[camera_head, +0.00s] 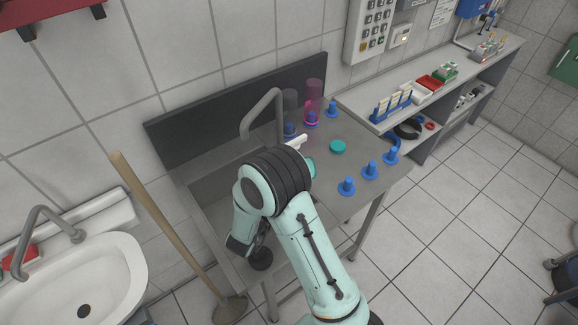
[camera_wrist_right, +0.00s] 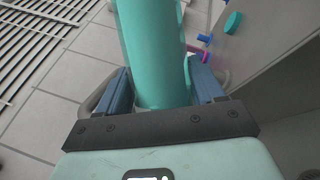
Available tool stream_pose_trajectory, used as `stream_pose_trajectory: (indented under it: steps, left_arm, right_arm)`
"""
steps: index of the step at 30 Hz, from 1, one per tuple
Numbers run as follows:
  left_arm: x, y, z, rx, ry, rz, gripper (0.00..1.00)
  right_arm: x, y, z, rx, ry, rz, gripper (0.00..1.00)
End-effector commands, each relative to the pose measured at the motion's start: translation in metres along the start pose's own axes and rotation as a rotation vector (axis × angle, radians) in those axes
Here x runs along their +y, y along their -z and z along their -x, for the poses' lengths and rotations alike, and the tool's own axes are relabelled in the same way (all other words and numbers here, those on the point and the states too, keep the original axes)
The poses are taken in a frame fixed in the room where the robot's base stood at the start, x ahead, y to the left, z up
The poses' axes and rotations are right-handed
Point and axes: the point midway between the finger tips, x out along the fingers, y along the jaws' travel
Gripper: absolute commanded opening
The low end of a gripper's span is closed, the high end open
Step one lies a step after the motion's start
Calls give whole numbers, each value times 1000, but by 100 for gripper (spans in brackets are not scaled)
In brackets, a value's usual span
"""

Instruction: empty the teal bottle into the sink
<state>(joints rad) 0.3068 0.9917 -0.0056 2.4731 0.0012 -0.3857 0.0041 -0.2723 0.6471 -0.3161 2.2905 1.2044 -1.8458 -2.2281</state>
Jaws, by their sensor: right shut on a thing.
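The teal bottle (camera_wrist_right: 152,40) is in my right gripper (camera_wrist_right: 163,85), whose blue fingers close on its two sides in the wrist view. The bottle's far end runs out of the top of that view, so its mouth is not seen. In the head view my arm hides the gripper and most or all of the bottle. The steel sink (camera_head: 215,188) lies left of and partly behind my arm, under a curved grey tap (camera_head: 262,108). A flat teal disc (camera_head: 337,147) lies on the counter right of the sink. My left gripper is out of view.
Several blue pegs (camera_head: 347,187) stand on the steel counter, with a pink clear cylinder (camera_head: 313,95) at the back. A wooden pole (camera_head: 165,215) leans before the sink's left side. A white washbasin (camera_head: 85,280) is at far left. A shelf (camera_head: 450,80) with racks stands right.

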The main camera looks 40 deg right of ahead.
Motion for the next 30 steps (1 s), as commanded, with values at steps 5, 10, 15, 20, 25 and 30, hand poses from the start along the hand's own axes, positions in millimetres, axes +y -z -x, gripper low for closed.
stream_pose_trajectory:
  steps: [5,10,15,20,25,30]
  left_arm:
    - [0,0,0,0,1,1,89]
    - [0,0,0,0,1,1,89]
    - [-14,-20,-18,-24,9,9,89]
    - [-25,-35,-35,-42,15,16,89]
    - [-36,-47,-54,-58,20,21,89]
    - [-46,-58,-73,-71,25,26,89]
  right_arm:
    - [-10,2,1,0,36,-77,26]
    - [-32,7,2,-1,119,-268,26]
    - [-48,10,6,0,167,-386,26]
    - [-58,13,7,1,204,-472,26]
    - [-62,22,10,1,249,-582,26]
    - [-62,34,15,2,295,-696,26]
